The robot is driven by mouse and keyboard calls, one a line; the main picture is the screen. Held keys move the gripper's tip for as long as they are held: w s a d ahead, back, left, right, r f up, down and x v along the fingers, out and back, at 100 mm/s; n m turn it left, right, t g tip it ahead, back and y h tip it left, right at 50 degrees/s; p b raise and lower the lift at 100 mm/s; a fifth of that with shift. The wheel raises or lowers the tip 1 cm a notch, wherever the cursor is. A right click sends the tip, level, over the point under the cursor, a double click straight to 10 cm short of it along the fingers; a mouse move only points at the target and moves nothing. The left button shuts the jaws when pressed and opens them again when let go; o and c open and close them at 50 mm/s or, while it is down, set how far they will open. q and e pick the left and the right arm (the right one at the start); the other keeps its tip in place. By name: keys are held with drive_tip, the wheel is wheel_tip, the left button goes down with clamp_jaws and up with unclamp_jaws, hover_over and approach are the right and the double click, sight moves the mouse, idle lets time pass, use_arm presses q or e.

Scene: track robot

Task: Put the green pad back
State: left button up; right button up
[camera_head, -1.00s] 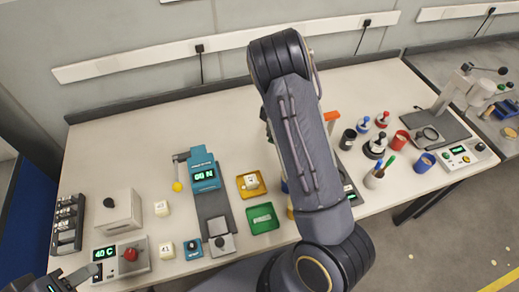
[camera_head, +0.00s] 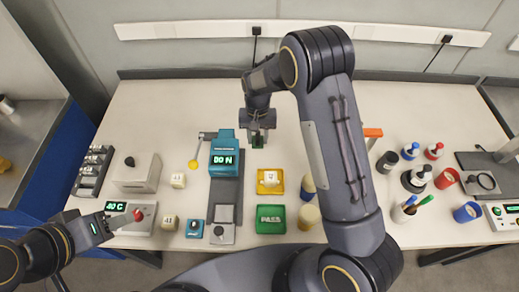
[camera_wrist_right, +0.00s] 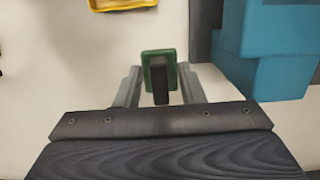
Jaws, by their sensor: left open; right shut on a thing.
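The green pad (camera_wrist_right: 149,62) is a small green block with a dark grip, seen between the fingers of my right gripper (camera_wrist_right: 160,92) in the right wrist view. In the head view the right gripper (camera_head: 257,134) holds the pad (camera_head: 258,142) over the back middle of the table, right of the teal device (camera_head: 224,160). I cannot tell whether the pad touches the table. My left gripper (camera_head: 108,222) is open and empty at the front left, near the 40 C unit (camera_head: 122,212).
A yellow tray (camera_head: 262,189) with a numbered cube and a green PASS tray (camera_head: 271,227) lie in front of the pad. Cups, stamps and an orange-topped item (camera_head: 372,133) stand to the right. The back left of the table (camera_head: 160,110) is clear.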

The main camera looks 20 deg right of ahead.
sight(258, 153)
wheel_tip(258, 153, down, 6)
drive_tip(key=shift+d+r+b, duration=0.1)
drive_tip(key=shift+b, duration=1.15)
drive_tip(key=shift+f, duration=0.2)
drive_tip(key=o, duration=1)
drive_tip(key=shift+c, duration=0.2)
